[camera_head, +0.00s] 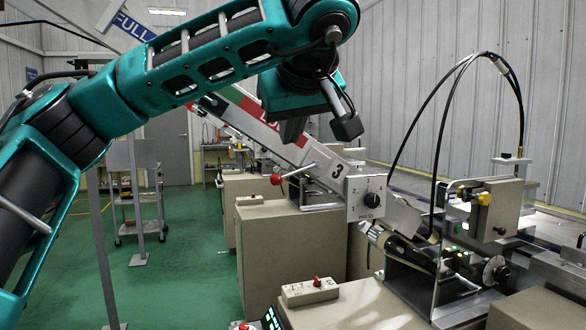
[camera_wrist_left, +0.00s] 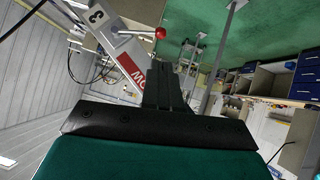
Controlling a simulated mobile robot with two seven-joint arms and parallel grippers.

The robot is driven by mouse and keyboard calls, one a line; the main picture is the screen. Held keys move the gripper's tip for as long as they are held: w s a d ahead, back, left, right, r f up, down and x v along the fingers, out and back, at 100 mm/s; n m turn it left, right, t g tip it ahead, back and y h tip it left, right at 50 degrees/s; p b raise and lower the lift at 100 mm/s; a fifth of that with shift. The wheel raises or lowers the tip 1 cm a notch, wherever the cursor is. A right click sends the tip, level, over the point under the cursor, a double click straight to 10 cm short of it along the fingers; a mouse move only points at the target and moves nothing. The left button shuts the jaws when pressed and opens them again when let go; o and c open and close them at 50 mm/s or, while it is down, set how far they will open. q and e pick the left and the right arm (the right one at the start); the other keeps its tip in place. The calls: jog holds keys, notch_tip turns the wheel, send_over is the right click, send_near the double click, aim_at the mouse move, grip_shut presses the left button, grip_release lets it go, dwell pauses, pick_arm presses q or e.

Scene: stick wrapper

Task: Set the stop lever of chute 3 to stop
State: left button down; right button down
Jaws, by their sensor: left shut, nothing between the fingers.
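Chute 3 (camera_head: 295,150) is a pale sloping channel with a black "3" and a red label. Its stop lever is a thin metal rod ending in a red knob (camera_head: 276,179); in the head view it sticks out leftward and slightly down from the chute's side. In the wrist view the red knob (camera_wrist_left: 160,33) shows just beyond my fingertips, with the "3" on the chute (camera_wrist_left: 97,17) to its left. My left gripper (camera_head: 293,133) is shut and empty, above the lever and apart from it in the head view. The shut fingers also show in the wrist view (camera_wrist_left: 162,68).
A press box with a black dial (camera_head: 372,200) sits at the chute's lower end. Right of it stands a machine with black hoses (camera_head: 437,150). A beige cabinet (camera_head: 290,250) stands below the lever. A small switch box (camera_head: 310,291) is in front. Green floor (camera_head: 180,285) is open at left.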

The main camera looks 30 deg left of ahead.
aim_at(280, 179)
pick_arm(q)
jog(key=x, duration=1.4)
jog(key=shift+a, duration=0.15)
pick_arm(e)
jog(key=shift+f, duration=0.15)
